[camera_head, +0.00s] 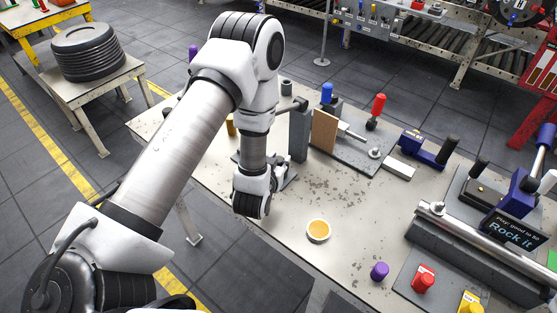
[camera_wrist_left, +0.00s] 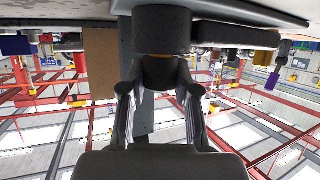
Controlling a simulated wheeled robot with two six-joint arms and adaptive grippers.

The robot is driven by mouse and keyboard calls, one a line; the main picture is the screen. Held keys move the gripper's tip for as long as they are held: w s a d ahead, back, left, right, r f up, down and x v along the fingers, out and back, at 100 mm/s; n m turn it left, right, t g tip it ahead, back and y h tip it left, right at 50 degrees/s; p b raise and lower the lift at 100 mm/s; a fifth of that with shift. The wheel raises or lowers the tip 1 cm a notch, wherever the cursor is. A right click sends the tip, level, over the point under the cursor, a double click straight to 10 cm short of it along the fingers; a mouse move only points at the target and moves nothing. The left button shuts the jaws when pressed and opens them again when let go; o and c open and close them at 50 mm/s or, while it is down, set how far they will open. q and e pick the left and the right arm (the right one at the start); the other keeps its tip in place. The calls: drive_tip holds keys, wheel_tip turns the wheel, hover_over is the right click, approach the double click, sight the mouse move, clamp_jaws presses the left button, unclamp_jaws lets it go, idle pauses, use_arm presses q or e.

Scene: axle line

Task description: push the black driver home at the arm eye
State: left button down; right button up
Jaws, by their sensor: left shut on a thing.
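My left gripper (camera_wrist_left: 160,88) is shut on the black driver (camera_wrist_left: 162,30), a dark thick cylinder with a brownish band, between its two fingers in the left wrist view. The arm eye itself is not clearly visible, so I cannot tell how deep the driver sits. My right gripper is not in view.
A tan board (camera_head: 324,131) stands right of the post; it also shows in the wrist view (camera_wrist_left: 99,63). Blue (camera_head: 327,93) and red (camera_head: 378,104) handles rise behind. A yellow-filled round dish (camera_head: 318,231) lies in front. The bench (camera_head: 350,215) is mostly clear around it.

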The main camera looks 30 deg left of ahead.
use_arm(q)
drive_tip(key=shift+f, duration=0.25)
drive_tip(key=c, duration=0.8)
unclamp_jaws()
drive_tip(key=shift+o, duration=0.2)
drive_tip(key=v, duration=0.7)
drive_tip(key=shift+s+r, duration=0.15)
drive_tip(key=shift+s, duration=0.05)
